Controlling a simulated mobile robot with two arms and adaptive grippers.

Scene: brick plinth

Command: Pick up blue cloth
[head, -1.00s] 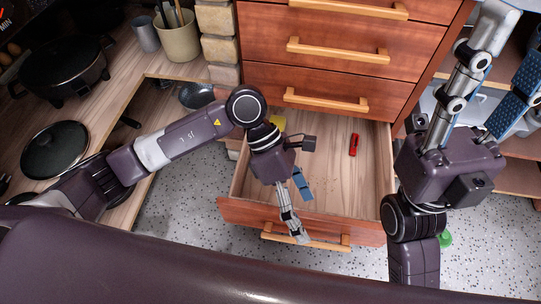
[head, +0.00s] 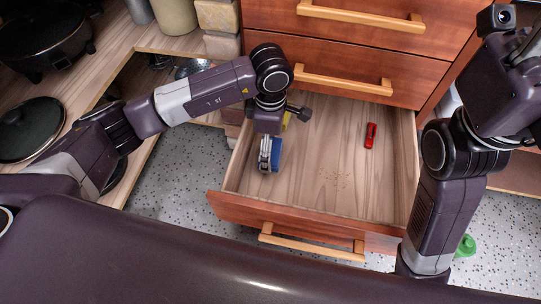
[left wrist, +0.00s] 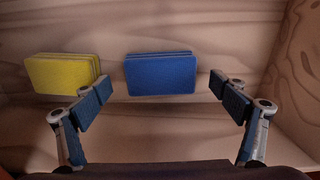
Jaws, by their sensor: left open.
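The blue cloth (left wrist: 160,74) is a flat, stacked-looking rectangle on the wooden drawer floor in the left wrist view. It lies ahead of my left gripper (left wrist: 161,98), between the lines of its two spread fingers, and is not touched. In the head view my left gripper (head: 268,154) points down into the left part of the open drawer (head: 330,215). It hides the cloth there, or I cannot tell the cloth from its blue finger pads.
A yellow cloth (left wrist: 62,73) lies left of the blue one, close to the left finger. A red object (head: 370,135) lies at the drawer's back right. The drawer's middle is clear apart from small crumbs. Drawer fronts (head: 340,35) rise behind; a counter (head: 75,100) is left.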

